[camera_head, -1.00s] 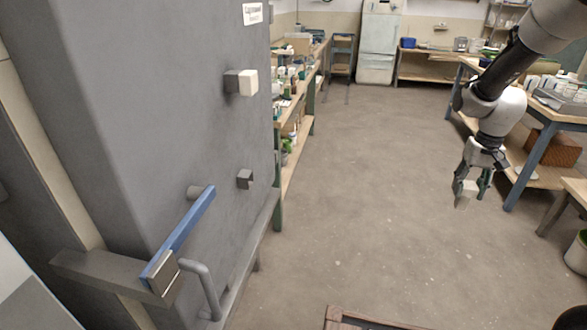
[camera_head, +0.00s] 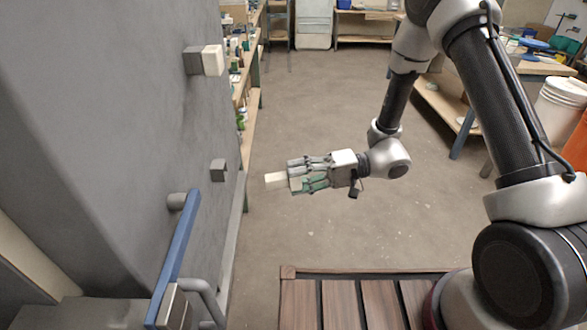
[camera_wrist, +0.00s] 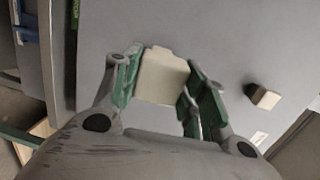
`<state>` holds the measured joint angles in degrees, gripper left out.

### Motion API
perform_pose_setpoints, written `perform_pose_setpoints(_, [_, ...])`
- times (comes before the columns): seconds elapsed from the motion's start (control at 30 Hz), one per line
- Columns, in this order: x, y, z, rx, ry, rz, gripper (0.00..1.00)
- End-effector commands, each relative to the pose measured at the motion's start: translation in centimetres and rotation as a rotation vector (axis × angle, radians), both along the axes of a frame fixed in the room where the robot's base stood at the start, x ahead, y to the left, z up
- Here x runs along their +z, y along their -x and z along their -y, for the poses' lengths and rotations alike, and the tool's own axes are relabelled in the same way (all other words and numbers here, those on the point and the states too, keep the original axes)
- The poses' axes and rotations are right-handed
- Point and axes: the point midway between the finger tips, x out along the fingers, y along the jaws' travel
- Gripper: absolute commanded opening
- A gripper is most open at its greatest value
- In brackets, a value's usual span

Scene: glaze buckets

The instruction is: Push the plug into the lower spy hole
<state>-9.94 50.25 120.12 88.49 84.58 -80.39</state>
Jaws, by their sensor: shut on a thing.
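My gripper (camera_head: 297,180) is shut on a cream-white plug (camera_head: 275,180) and holds it in the air to the right of the grey kiln wall (camera_head: 120,110). The plug's free end points left toward the wall, with a gap between them. In the wrist view the plug (camera_wrist: 162,76) sits between the green finger pads. The lower spy hole (camera_head: 218,169) is a small dark grey square fitting on the wall, left of the plug and slightly higher in the picture. The upper spy hole fitting (camera_head: 193,61) has a white plug (camera_head: 213,60) in it.
A blue bar (camera_head: 175,250) and a grey curved handle (camera_head: 207,295) stick out from the kiln below the lower fitting. A slatted wooden platform (camera_head: 345,305) lies at the bottom. Shelves (camera_head: 250,95) run behind the kiln. The floor around the gripper is clear.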

Motion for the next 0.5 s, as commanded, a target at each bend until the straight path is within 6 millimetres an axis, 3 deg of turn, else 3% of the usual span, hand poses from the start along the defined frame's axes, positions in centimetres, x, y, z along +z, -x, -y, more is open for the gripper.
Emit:
perform_pose_setpoints(0.2, [0.9,-1.8,-1.6,-0.122,-0.095,-0.013,0.17])
perform_pose_setpoints(0.5, [1.0,-1.7,-3.7,-0.125,-0.099,-0.012,0.17])
